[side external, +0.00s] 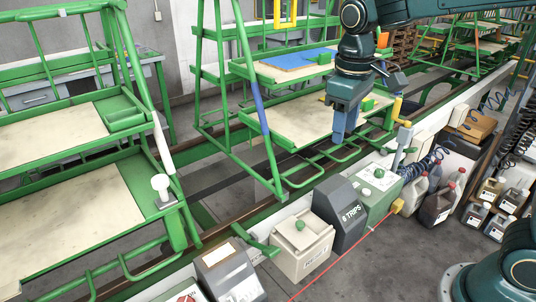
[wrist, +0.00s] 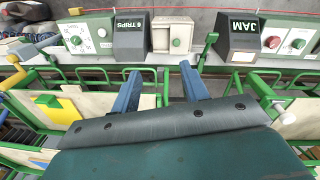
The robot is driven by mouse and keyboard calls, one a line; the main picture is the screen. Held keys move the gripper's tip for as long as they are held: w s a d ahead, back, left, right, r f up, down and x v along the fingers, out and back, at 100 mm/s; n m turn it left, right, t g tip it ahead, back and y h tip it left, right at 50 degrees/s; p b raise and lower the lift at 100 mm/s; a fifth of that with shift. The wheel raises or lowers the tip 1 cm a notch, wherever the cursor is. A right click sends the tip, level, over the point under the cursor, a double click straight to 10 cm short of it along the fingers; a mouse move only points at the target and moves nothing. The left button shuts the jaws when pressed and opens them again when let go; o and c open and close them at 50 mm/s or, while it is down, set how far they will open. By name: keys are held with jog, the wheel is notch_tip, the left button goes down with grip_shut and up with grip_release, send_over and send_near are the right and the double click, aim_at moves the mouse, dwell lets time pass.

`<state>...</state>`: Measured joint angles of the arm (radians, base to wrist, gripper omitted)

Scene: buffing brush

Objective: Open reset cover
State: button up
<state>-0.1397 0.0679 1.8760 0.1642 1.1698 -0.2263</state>
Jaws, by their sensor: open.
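My gripper (side external: 338,138) points down with its two blue fingers apart and nothing between them. In the wrist view its fingers (wrist: 161,70) are spread wide. No label reading "reset" is legible, so I cannot tell for sure which cover it is. A cream box (side external: 309,252) with a green knob on its sloped top stands on the rail; its lid looks shut. It also shows in the wrist view (wrist: 185,20) at top centre. Beside it are a dark hood marked TRIPS (side external: 349,213) and, in the wrist view, a dark hood marked JAM (wrist: 243,28). My gripper is apart from all of these.
A green control box (side external: 385,192) with dials stands beyond the TRIPS hood. Green racks with pale boards (side external: 75,215) fill the left and back. A yellow-handled lever (side external: 396,107) is close to my gripper. A red cord (side external: 335,262) runs in front of the boxes. Jugs (side external: 436,207) stand at right.

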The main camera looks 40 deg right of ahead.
jog(key=shift+s+d+r, duration=0.3)
jog(key=shift+s+r, duration=0.1)
jog(key=shift+s, duration=0.35)
jog(key=shift+w, duration=0.1)
jog(key=n+g, duration=0.1)
jog(key=g, duration=0.1)
send_over(300, 222)
jog(key=d, duration=0.1)
notch_tip(300, 222, down, 7)
jog(key=w+a+f+g, duration=0.1)
jog(key=w+f, duration=0.1)
jog(key=f, duration=0.3)
jog(key=w+a+f+n+g+h, duration=0.1)
jog(key=w+a+f, duration=0.1)
jog(key=f, duration=0.3)
jog(key=shift+w+a+g, duration=0.25)
jog(key=shift+w+g, duration=0.05)
jog(key=shift+w, duration=0.5)
jog(key=shift+s+f, duration=0.1)
jog(key=x, duration=1.3)
jog(key=shift+f, duration=0.25)
